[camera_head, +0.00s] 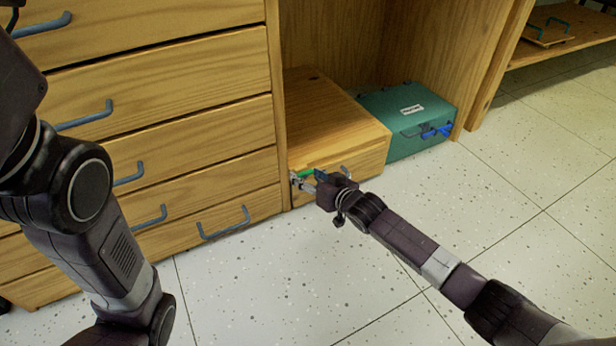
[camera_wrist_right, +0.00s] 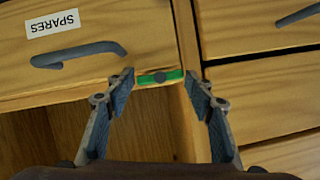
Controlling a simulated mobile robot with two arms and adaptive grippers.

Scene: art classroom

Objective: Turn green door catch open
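The green door catch (camera_head: 308,172) is a small bar at the left edge of a wooden box front. In the right wrist view the green catch (camera_wrist_right: 173,75) shows a grey pivot in its middle. It lies crosswise, spanning from the box front (camera_wrist_right: 100,25) towards the wooden post beside it. My right gripper (camera_head: 312,182) is at this corner in the head view. In the wrist view its two fingers (camera_wrist_right: 161,82) are spread, one on each side of the catch, with gaps showing. Whether they touch it is unclear. My left gripper is out of view; only that arm shows.
The box front carries a SPARES label (camera_wrist_right: 52,23) and a grey handle (camera_wrist_right: 78,53). A teal case (camera_head: 400,145) stands to its right. Drawers with blue-grey handles (camera_head: 225,222) are on the left. The speckled floor (camera_head: 290,285) in front is clear.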

